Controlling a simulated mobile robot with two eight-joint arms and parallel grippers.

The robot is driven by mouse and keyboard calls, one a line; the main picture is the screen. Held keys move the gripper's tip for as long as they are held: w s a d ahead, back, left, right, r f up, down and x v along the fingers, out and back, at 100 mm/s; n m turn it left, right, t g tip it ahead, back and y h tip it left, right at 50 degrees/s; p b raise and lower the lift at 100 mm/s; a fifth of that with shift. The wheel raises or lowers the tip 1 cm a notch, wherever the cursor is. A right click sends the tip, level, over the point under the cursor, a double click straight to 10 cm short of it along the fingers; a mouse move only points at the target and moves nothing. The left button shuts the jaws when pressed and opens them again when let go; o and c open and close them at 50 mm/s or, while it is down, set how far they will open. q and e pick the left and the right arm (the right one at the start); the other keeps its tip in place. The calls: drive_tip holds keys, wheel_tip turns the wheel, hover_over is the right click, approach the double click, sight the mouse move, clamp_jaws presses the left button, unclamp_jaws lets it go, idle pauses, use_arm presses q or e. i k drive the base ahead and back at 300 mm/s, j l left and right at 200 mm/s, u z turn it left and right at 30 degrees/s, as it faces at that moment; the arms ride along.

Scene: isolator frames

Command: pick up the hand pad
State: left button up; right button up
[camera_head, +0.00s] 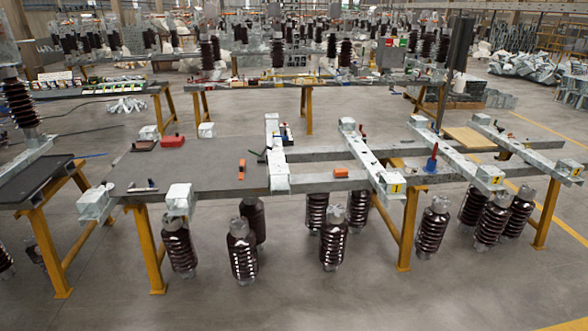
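A flat maroon-brown piece (143,145), which looks like the hand pad, lies on the grey work table (215,178) near its back left edge. It is small in this view, so I cannot be sure what it is. A brighter red block (172,140) lies just to its right. Neither of my grippers shows in the head view, and nothing is seen touching the pad.
Galvanised beams (277,155) with white end blocks lie across the table. Orange pieces (341,172) and a blue-and-red bottle (431,158) lie or stand around them. Brown insulators (243,250) hang below. Concrete floor (330,300) in front is clear.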

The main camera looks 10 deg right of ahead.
sight(338, 173)
drive_tip(key=i+l+u, duration=0.7)
drive_tip(key=l, duration=0.2)
drive_tip(key=i+l, duration=0.2)
drive_tip(key=l, duration=0.15)
drive_tip(key=i+l+u, duration=0.15)
drive_tip(key=l, duration=0.15)
drive_tip(key=i+l, duration=0.2)
drive_tip(key=l, duration=0.15)
drive_tip(key=i+l, duration=0.2)
drive_tip(key=l, duration=0.2)
drive_tip(key=i+l, duration=0.15)
drive_tip(key=l, duration=0.2)
drive_tip(key=i+l, duration=0.2)
drive_tip(key=l, duration=0.2)
drive_tip(key=i+l+u, duration=0.1)
drive_tip(key=l, duration=0.3)
drive_tip(key=i+l, duration=0.25)
drive_tip(key=l, duration=0.15)
